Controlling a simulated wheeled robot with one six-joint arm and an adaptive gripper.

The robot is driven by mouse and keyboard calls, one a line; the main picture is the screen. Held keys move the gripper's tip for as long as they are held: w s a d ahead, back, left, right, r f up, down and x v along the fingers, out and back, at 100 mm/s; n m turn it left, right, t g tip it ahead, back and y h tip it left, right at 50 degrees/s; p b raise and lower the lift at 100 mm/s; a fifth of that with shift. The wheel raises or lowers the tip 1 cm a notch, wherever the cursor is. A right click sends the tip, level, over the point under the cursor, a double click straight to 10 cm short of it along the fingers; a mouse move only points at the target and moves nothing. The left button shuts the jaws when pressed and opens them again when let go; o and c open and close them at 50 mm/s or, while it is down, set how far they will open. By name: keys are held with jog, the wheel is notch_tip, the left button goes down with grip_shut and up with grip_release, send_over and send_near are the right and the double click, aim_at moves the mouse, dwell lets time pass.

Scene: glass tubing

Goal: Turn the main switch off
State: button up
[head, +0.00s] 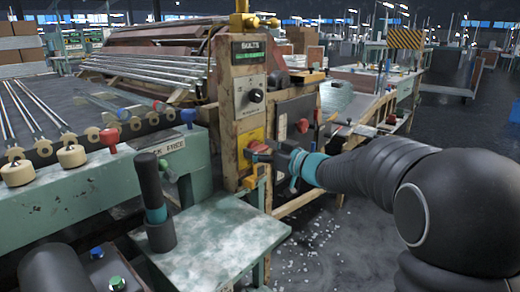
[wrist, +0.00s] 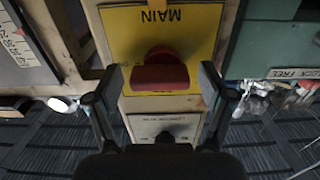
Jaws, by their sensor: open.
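The main switch is a red rotary knob (wrist: 160,74) on a yellow plate (wrist: 188,30) marked MAIN, which appears upside down in the wrist view. Its front grip bar lies across the picture, roughly level. In the head view the red knob (head: 257,147) sits low on the wooden control post. My gripper (wrist: 160,82) is open, with one finger on each side of the knob and a visible gap on both sides. In the head view my gripper (head: 280,153) is close to the knob from the right and partly covers the plate.
Above the switch are a black knob (head: 256,95) and a lit FAULTS display (head: 250,50). A dark panel (head: 296,122) with another red knob (head: 303,125) stands to the right. A green-grey table (head: 215,235) lies below; a bench with glass tubes (head: 35,110) is at left.

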jog(key=c, duration=1.2)
jog(key=shift+o, duration=0.2)
jog(key=shift+f+n, duration=0.1)
jog(key=shift+n, duration=0.2)
jog(key=n+b, duration=0.2)
jog(key=shift+n, duration=0.3)
jog(key=n+b, duration=0.3)
jog(key=n, duration=0.2)
jog(key=shift+s+f+b, duration=0.1)
jog(key=shift+s+b, duration=0.05)
jog(key=shift+b, duration=0.2)
jog(key=n+b, duration=0.4)
jog(key=n, duration=0.1)
jog(key=shift+a+n, duration=0.1)
jog(key=shift+n, duration=0.3)
jog(key=shift+s+n+b, duration=0.1)
jog(key=shift+n+b, duration=1.15)
jog(key=shift+n, duration=0.65)
